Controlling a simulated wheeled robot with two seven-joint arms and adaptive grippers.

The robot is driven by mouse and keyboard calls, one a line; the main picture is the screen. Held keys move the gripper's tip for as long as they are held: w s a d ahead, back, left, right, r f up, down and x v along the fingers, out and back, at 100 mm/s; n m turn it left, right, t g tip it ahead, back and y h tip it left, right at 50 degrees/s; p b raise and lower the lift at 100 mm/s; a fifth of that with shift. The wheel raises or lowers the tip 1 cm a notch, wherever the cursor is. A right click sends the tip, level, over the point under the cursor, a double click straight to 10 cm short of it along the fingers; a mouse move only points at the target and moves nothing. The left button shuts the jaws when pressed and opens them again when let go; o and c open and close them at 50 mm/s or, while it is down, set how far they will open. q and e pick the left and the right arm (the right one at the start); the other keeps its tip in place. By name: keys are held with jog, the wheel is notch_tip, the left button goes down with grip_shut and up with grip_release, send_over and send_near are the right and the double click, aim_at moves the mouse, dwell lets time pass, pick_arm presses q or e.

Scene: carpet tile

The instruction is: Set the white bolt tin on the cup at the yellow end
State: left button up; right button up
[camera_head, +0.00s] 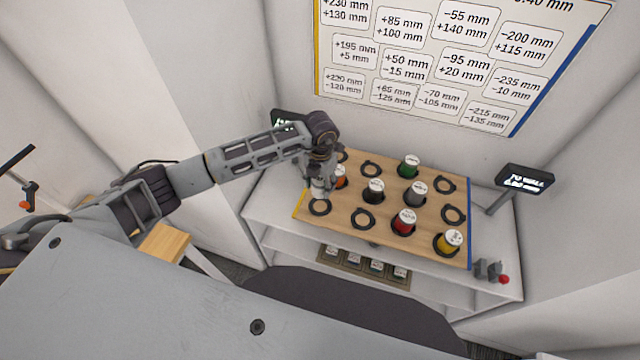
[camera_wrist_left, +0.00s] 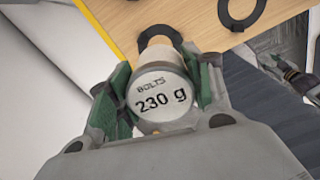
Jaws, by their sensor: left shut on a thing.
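The white bolt tin (camera_wrist_left: 160,98), its lid reading "BOLTS 230 g", is between the green-padded fingers of my left gripper (camera_wrist_left: 158,100), which is shut on it. In the head view the tin (camera_head: 319,188) is at the yellow left end of the wooden board, beside and just behind the near-left black ring cup (camera_head: 320,208). In the left wrist view a dark ring (camera_wrist_left: 163,34) shows partly behind the tin. I cannot tell whether the tin touches the board. My right gripper is not seen.
An orange tin (camera_head: 340,177) stands close behind my left gripper. Black (camera_head: 374,189), grey (camera_head: 416,191), green (camera_head: 409,166), red (camera_head: 405,221) and yellow (camera_head: 450,241) tins stand on the board (camera_head: 335,228). Several ring cups are empty. A small display (camera_head: 525,180) stands at the right.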

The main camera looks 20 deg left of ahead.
pick_arm(q)
jog(key=shift+n, duration=0.5)
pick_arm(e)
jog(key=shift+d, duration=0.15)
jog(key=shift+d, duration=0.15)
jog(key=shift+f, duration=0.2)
pick_arm(q)
jog(key=b, duration=0.5)
send_over(320, 206)
jog(key=shift+f, duration=2.75)
jog(key=shift+f+b, duration=0.65)
jog(key=shift+f, duration=0.25)
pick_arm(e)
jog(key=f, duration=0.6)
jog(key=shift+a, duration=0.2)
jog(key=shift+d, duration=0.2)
pick_arm(q)
jog(key=shift+f, duration=0.15)
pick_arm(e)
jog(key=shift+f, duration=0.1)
pick_arm(q)
jog(key=shift+f+b, duration=0.55)
jog(key=shift+f, duration=0.05)
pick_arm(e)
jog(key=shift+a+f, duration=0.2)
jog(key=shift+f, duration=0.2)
